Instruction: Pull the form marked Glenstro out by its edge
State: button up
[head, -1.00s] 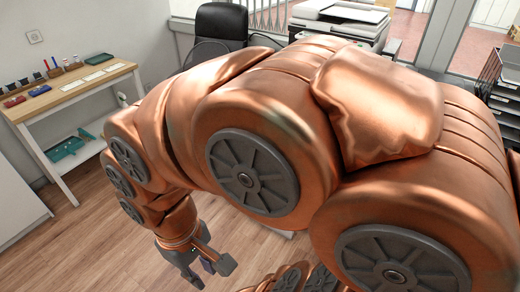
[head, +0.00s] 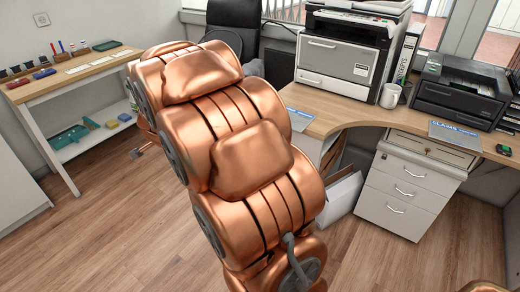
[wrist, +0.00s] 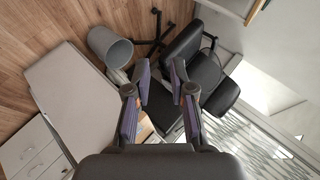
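Two sheets with blue lettering lie on the wooden desk (head: 345,118) in the head view. One form (head: 455,135) lies at the right, by the desk's front edge above the drawers. The other form (head: 298,113) lies near the left end, partly hidden by my arm. The lettering is too small for me to tell which reads Glenstro. My gripper (wrist: 162,70) is open and empty in the wrist view, over the floor and chair, away from both forms. In the head view my arm hides most of it.
A large printer (head: 345,58), a white mug (head: 390,95) and a black printer (head: 460,95) stand on the desk. A white drawer unit (head: 410,190) is below. A black chair (head: 235,15) stands behind my arm. A grey bin (wrist: 110,47) shows in the wrist view. Floor is clear in front.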

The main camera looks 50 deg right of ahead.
jog(key=d+f+m+h+b, duration=0.3)
jog(key=d+f+m+h, duration=0.15)
jog(key=d, duration=0.65)
jog(key=s+d+f+m+g+h+b, duration=0.35)
jog(key=s+d+m, duration=0.25)
jog(key=d, duration=0.4)
jog(key=s+d+f+m+g+h+b, duration=0.2)
jog(key=s+d+f+m+g+h, duration=0.25)
jog(key=s+d+m, duration=0.35)
jog(key=w+d+n+p, duration=0.2)
jog(key=d+p, duration=0.1)
jog(key=d, duration=1)
jog(key=shift+y, duration=0.45)
jog(key=shift+r+n, duration=0.1)
jog(key=shift+n, duration=0.15)
grip_shut()
